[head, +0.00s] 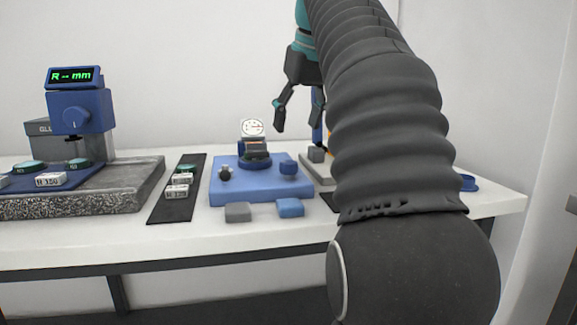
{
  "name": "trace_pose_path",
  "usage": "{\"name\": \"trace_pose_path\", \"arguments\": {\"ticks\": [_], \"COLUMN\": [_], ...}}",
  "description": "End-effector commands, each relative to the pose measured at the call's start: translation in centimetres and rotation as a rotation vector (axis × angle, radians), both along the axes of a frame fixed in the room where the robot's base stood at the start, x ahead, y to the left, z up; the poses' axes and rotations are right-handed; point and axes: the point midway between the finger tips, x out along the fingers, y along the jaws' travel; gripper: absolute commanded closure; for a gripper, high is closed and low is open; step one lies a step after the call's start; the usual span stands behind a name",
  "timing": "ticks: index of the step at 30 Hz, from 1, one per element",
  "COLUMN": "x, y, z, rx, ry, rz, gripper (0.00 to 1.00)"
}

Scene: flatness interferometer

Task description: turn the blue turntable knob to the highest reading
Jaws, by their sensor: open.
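The blue turntable device (258,191) sits on the white table in the middle of the head view. A blue knob (288,168) stands on its right side, and a small dark knob (225,173) on its left. My gripper (298,114) is open and empty, in the air above and behind the right side of the device, apart from the blue knob. My arm comes in from the right and hides part of the table.
A grey block (238,212) and a blue block (290,208) lie in front of the device. A dark mat (157,207) with labelled pieces lies to its left. Further left, a blue instrument (82,108) reading "R -- mm" stands on a granite slab (118,190). Bare white table shows in front.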

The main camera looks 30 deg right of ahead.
Motion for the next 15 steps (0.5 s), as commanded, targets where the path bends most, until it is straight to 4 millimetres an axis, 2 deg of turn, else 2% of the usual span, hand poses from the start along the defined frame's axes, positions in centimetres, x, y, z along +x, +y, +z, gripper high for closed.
{"name": "trace_pose_path", "arguments": {"ticks": [1, 6, 15], "x": [0.3, 1.5, 3.1], "y": [0.0, 0.0, -0.2], "z": [-1.4, -4.3, -7.8], "rx": [0.001, 0.0, 0.0], "ry": [0.001, 0.001, 0.0], "rz": [0.0, -0.001, -0.003], "gripper": [0.37, 0.37, 0.37]}}
